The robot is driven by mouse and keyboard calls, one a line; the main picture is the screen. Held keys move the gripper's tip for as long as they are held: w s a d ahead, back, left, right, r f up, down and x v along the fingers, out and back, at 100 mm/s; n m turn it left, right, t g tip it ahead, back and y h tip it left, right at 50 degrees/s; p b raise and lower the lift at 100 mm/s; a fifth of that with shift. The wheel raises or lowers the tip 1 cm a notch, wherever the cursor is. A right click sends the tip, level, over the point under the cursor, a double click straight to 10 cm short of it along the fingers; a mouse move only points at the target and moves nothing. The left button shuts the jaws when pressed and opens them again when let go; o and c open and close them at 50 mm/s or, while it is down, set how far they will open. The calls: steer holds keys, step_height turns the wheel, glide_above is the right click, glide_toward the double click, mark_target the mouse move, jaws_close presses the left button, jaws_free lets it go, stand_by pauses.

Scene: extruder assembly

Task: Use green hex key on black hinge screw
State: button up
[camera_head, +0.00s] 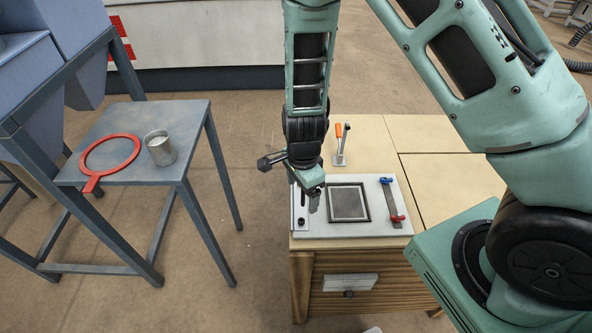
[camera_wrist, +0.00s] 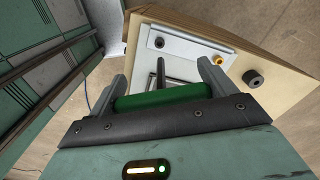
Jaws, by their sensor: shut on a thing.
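My gripper (camera_head: 314,196) is above the left part of a pale plate (camera_head: 352,231) on the wooden cabinet. In the wrist view, my gripper (camera_wrist: 166,88) is shut on the green handle (camera_wrist: 160,97) of the hex key. The key's dark shaft (camera_wrist: 160,72) points away from the fingers toward the plate. A black screw (camera_head: 301,222) shows on the plate's left strip, near its front. A black screw head also shows on a pale strip in the wrist view (camera_wrist: 159,42), apart from the shaft in the picture. I cannot tell the height of the key's tip.
A dark-framed panel (camera_head: 348,203) lies on the plate, with a bar with blue and red ends (camera_head: 391,201) at its right. An orange-handled clamp (camera_head: 339,142) stands behind. A grey table (camera_head: 140,176) at left holds a red ring (camera_head: 112,152) and metal cup (camera_head: 160,149).

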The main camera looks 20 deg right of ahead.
mark_target(302, 203)
steer(key=shift+f+b, duration=2.6)
steer(key=shift+f, duration=0.25)
steer(key=shift+r, duration=0.25)
steer(key=shift+s, duration=0.1)
steer(key=shift+a+p, duration=0.2)
steer(key=shift+p, duration=0.2)
steer(key=shift+f+b, duration=0.85)
steer(key=shift+f, duration=0.25)
steer(key=o, duration=0.5)
steer(key=shift+f, duration=0.1)
steer(key=c, duration=0.7)
